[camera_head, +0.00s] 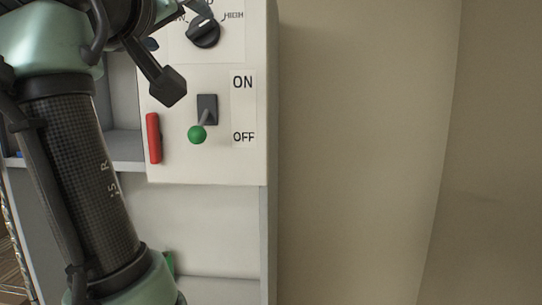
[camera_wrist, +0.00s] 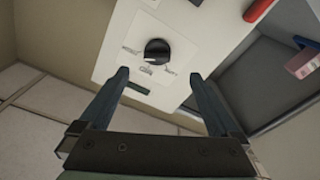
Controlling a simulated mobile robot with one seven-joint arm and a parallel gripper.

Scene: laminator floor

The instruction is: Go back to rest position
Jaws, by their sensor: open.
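My gripper (camera_head: 186,50) is open and empty in front of the white control panel (camera_head: 225,165). In the wrist view, its two dark fingers (camera_wrist: 157,76) spread apart, with the black rotary knob (camera_wrist: 157,51) showing beyond and between the tips. No contact with the knob is visible. The knob also shows in the head view (camera_head: 204,32), near the panel's top, on a partly hidden label. Below it, a lever switch with a green ball (camera_head: 197,134) tilts down, the ball level with the OFF label. My arm covers the left of the head view.
A red handle (camera_head: 153,138) sits on the panel's left edge. Grey shelving (camera_head: 124,146) lies left of and below the panel. Blue and red items (camera_wrist: 302,60) show in the wrist view. A plain beige wall (camera_head: 360,150) fills the right side, with clear space before it.

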